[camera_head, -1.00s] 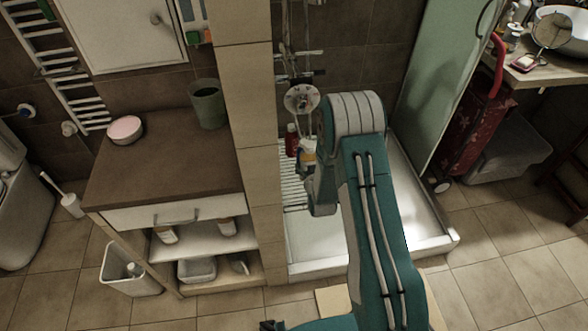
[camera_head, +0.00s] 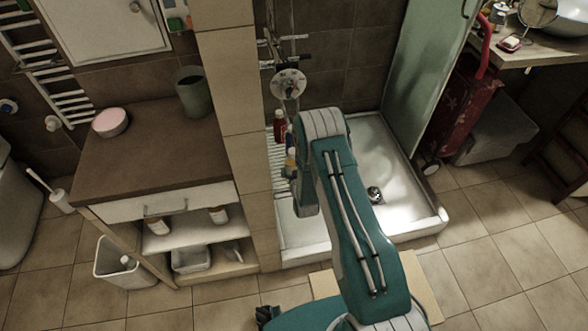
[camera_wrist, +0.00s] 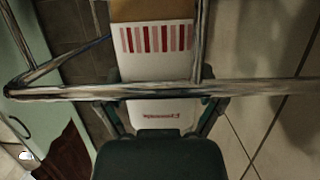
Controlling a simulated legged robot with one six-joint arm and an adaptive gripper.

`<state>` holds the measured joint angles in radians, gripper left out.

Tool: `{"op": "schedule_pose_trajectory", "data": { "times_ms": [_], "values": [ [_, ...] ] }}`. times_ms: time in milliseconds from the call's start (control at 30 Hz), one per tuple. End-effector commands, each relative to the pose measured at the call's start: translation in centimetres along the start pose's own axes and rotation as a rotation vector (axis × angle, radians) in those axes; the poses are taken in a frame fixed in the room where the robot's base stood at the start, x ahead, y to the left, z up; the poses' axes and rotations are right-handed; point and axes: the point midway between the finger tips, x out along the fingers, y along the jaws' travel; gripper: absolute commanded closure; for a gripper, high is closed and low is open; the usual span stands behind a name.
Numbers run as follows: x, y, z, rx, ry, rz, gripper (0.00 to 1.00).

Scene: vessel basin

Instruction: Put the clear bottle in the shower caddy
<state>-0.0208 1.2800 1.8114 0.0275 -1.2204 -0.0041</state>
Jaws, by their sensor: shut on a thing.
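The clear bottle (camera_wrist: 157,65) is in the wrist view, with a tan band at the top edge and a white label with red stripes. My gripper (camera_wrist: 160,78) is shut on it, one finger at each side. Thin metal bars (camera_wrist: 260,87), apparently the shower caddy, cross close in front of the bottle and fingers. I cannot tell whether the bottle is inside the caddy or behind its bars. In the head view my arm hides the gripper's tips and the held bottle.
A red bottle (camera_head: 280,126) and a yellow-topped bottle (camera_head: 291,158) stand by a slatted rack beside the tiled pillar (camera_head: 235,130). A brown-topped cabinet (camera_head: 150,150) is at left.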

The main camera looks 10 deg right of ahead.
Motion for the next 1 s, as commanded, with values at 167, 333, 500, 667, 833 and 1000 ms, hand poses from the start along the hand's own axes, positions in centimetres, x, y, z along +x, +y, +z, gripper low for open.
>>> {"op": "schedule_pose_trajectory", "data": {
  "times_ms": [167,333,500,667,833,1000],
  "values": [
    [0.1,0.1,0.2,0.002,0.001,-0.001,0.74],
    [0.2,0.6,0.3,0.010,-0.001,-0.003,0.00],
    [0.2,0.6,0.3,0.010,-0.001,-0.002,0.00],
    [0.1,0.2,0.3,0.003,-0.001,-0.001,0.00],
    [-0.8,0.0,-0.1,0.001,-0.001,-0.001,0.00],
    [-3.8,0.3,0.0,0.006,-0.003,-0.002,0.00]
  ]
}}
